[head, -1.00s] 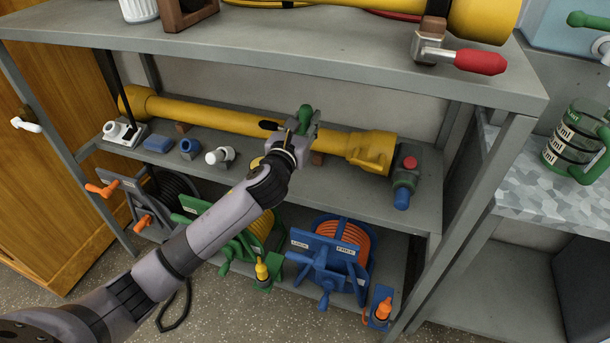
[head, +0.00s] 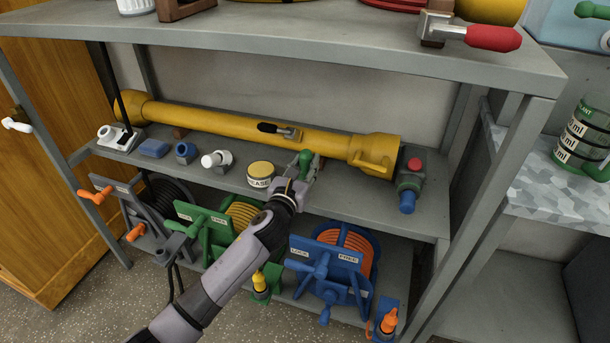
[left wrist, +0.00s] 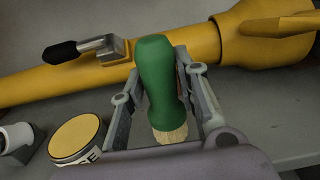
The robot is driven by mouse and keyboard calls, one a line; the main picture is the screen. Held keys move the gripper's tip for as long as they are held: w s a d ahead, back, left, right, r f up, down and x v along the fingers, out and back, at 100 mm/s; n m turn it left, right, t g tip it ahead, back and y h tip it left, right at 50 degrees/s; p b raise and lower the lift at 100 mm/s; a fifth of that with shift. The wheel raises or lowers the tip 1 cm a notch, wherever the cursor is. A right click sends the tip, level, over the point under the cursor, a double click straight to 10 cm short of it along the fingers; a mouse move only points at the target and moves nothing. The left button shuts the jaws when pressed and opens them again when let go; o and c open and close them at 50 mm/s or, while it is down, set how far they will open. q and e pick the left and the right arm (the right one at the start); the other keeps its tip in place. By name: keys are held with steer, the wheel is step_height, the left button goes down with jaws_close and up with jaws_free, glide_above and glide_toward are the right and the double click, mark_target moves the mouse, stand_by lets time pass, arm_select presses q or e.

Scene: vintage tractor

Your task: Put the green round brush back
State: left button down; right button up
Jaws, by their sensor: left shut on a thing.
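The green round brush (left wrist: 159,75) is upright between the fingers of my left gripper (left wrist: 163,105) in the left wrist view, green handle up and pale bristles low. In the head view the left gripper (head: 302,178) is shut on the brush (head: 306,160), in front of the yellow tube on the middle shelf (head: 340,210). I cannot tell whether the bristles touch the shelf. My right gripper is not in view.
A grease tin (head: 261,174) stands just left of the gripper. The long yellow tube (head: 225,121) runs behind, with a black-handled tool (head: 280,130) by it. A red-knobbed valve (head: 411,180) stands right. Coloured hose reels (head: 338,262) are below.

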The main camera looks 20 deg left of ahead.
arm_select(q)
step_height(320, 180, down, 2)
steer(key=shift+f, duration=0.15)
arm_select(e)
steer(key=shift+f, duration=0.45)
arm_select(q)
steer(key=c, duration=1.2)
jaws_free()
